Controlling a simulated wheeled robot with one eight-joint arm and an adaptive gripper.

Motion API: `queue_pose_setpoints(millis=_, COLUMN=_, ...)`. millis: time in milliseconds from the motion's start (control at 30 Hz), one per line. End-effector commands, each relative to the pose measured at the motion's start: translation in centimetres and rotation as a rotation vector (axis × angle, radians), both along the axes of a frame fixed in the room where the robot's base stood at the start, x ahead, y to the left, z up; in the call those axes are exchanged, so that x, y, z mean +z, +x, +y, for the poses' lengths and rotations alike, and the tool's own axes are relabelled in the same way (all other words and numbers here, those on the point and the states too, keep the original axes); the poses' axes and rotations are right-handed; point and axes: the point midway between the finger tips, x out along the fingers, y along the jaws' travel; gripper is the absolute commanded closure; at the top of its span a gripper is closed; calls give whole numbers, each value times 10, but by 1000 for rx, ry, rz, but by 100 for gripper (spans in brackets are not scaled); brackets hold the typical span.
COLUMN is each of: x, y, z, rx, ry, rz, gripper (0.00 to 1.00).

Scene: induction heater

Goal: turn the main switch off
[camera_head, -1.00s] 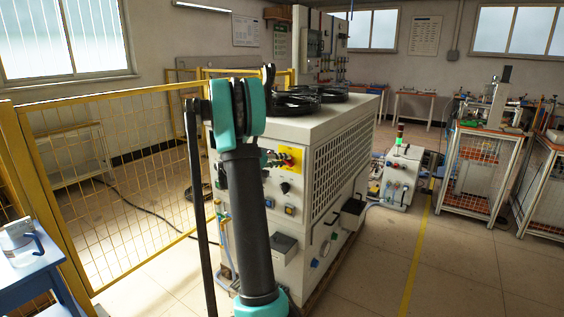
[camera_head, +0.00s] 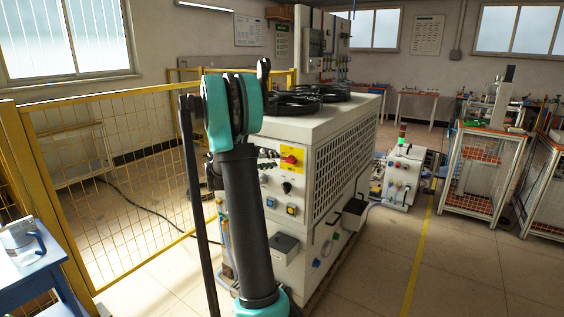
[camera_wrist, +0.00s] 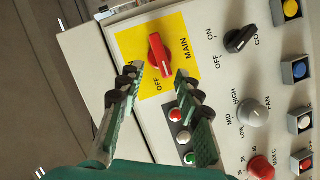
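The main switch is a red knob (camera_wrist: 159,55) on a yellow plate (camera_wrist: 128,42) marked MAIN and OFF. In the wrist view its handle runs nearly up and down, tilted, with its lower end close to the OFF lettering. My gripper (camera_wrist: 160,74) is open, one finger to each side below the knob, with nothing between the fingertips. The fingers appear apart from the knob; their exact distance from the panel is hard to tell. In the head view the red knob (camera_head: 290,159) shows clear on its yellow plate, right of my arm, which hides most of my gripper.
Black coils (camera_head: 300,99) lie on the cabinet.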

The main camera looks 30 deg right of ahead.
Motion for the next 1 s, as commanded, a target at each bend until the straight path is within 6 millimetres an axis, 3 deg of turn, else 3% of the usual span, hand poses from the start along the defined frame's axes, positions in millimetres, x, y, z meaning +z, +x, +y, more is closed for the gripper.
queue_pose_setpoints(millis=100, x=5, y=-1, z=25, rx=2, ry=0, rz=1, gripper=66)
queue_pose_setpoints(millis=333, x=11, y=-3, z=54, rx=1, ry=-1, rz=1, gripper=66)
queue_pose_setpoints(millis=833, x=11, y=-6, z=61, rx=11, ry=-8, rz=13, gripper=66)
queue_pose_setpoints(millis=1000, x=-3, y=-25, z=71, rx=134, ry=-82, rz=138, gripper=66)
